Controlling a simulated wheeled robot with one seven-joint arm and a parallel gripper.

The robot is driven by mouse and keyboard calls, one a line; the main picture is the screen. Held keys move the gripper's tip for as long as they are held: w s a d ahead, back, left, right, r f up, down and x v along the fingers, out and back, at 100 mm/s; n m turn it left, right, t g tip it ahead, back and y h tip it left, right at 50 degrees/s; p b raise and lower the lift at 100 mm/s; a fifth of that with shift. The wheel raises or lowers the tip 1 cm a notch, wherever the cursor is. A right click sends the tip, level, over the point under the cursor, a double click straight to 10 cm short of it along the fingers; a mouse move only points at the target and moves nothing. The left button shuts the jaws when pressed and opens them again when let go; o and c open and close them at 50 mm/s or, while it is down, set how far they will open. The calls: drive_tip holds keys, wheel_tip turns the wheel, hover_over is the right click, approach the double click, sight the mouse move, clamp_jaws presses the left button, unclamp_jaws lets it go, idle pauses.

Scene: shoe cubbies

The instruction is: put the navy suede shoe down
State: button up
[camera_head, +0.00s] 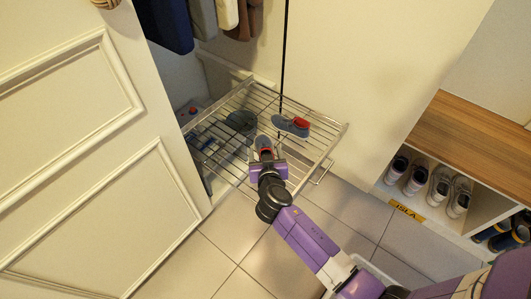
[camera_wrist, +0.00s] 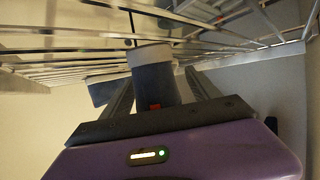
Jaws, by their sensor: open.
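A navy suede shoe (camera_head: 263,142) with a red lining is at the front part of the wire rack, right at the end of my gripper (camera_head: 265,154). In the wrist view the shoe (camera_wrist: 153,80) lies between the two spread fingers, with a bit of red showing near the palm. The jaws are open, and I cannot tell whether either finger touches it. A matching blue shoe with a red inside (camera_head: 290,126) sits on the rack just beyond, to the right. The wire rack (camera_head: 325,133) carries both; the near shoe's exact contact with the wires is partly hidden.
A dark round item (camera_head: 241,121) is at the rack's left part. A panelled door (camera_head: 80,130) stands left of the rack. Clothes (camera_head: 205,18) hang behind. A cubby bench (camera_head: 480,140) with several shoes is at the right. The tiled floor in front is partly clear.

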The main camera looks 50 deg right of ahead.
drive_tip(key=p+v, duration=0.1)
drive_tip(key=v, duration=1.1)
drive_tip(key=shift+r+p, duration=0.1)
drive_tip(key=shift+p, duration=0.2)
drive_tip(key=s+a+n+t+y, duration=0.2)
drive_tip(key=s+a+n+y, duration=0.45)
drive_tip(key=s+a, duration=0.65)
drive_tip(key=s+r+n+t+y, duration=0.1)
drive_tip(key=s+r, duration=0.4)
drive_tip(key=r, duration=0.3)
drive_tip(key=s+a+r+n+t+y, duration=0.1)
drive_tip(key=s+r+t+y, duration=0.1)
drive_tip(key=s+r, duration=0.3)
wheel_tip(320, 180, up, 3)
drive_tip(key=shift+s+a+r, duration=0.1)
drive_tip(key=shift+s+a, duration=0.15)
